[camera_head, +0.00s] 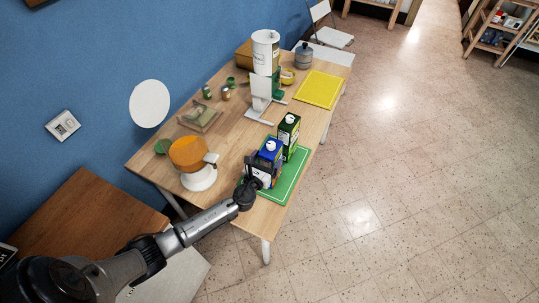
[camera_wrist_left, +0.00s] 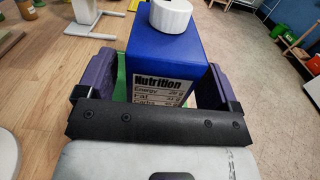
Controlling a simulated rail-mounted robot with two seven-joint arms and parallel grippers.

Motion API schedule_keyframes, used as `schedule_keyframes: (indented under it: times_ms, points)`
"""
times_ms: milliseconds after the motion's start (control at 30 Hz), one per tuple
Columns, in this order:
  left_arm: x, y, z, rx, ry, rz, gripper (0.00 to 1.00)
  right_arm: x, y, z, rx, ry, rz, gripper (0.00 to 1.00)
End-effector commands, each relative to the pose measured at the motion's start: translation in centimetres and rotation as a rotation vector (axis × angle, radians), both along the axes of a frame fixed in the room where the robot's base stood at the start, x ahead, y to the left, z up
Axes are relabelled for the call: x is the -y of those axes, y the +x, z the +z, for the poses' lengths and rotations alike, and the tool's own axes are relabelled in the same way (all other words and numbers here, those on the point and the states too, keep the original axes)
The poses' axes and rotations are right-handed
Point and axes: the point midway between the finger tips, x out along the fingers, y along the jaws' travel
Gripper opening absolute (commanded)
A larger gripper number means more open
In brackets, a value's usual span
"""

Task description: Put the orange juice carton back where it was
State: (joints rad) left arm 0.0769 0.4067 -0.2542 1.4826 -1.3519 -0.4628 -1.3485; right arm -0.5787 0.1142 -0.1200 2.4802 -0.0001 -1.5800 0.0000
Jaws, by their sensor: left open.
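A blue carton (camera_head: 270,151) with a white cap stands upright on a green mat (camera_head: 293,178) at the table's near end. A dark carton with green sides (camera_head: 288,130) and a white cap stands just behind it on the mat. I cannot read which one is orange juice. My left gripper (camera_head: 262,171) is open at the blue carton. In the left wrist view its two fingers are on either side of the blue carton (camera_wrist_left: 165,55), with visible gaps between. The nutrition label faces the wrist. My right gripper is not in view.
An orange-topped white appliance (camera_head: 187,154) stands left of the cartons. A white stand (camera_head: 258,95) with a white cylinder (camera_head: 265,48) is farther back. A yellow mat (camera_head: 318,89) lies bare at the back right. Blue wall (camera_head: 90,70) bounds the left; open floor is right.

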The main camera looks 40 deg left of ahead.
Motion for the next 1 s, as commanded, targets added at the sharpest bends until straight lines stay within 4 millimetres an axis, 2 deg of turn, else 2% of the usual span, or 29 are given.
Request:
schedule_keyframes:
  times_ms: [100, 400, 600, 800, 900, 967, 1000]
  points:
    - [0.6, -2.4, 0.0, -0.002, 0.000, -0.001, 0.86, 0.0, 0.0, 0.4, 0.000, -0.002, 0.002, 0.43]
    - [1.9, -7.2, 0.0, -0.002, -0.001, 0.000, 0.86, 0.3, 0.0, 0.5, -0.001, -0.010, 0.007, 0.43]
    - [2.3, -8.8, 0.1, 0.000, 0.000, 0.000, 0.86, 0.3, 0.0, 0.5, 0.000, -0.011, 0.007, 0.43]
    - [2.4, -9.3, 0.1, 0.002, -0.011, 0.004, 0.86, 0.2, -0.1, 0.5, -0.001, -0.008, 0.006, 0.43]
    - [2.5, -10.1, 0.3, 0.021, -0.134, 0.047, 0.86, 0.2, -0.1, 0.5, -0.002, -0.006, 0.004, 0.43]
    - [2.6, -11.2, 0.4, 0.042, -0.297, 0.107, 0.86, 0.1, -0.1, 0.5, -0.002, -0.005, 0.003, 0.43]
    - [2.6, -12.2, 0.4, 0.060, -0.441, 0.162, 0.86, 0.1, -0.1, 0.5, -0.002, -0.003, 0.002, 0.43]
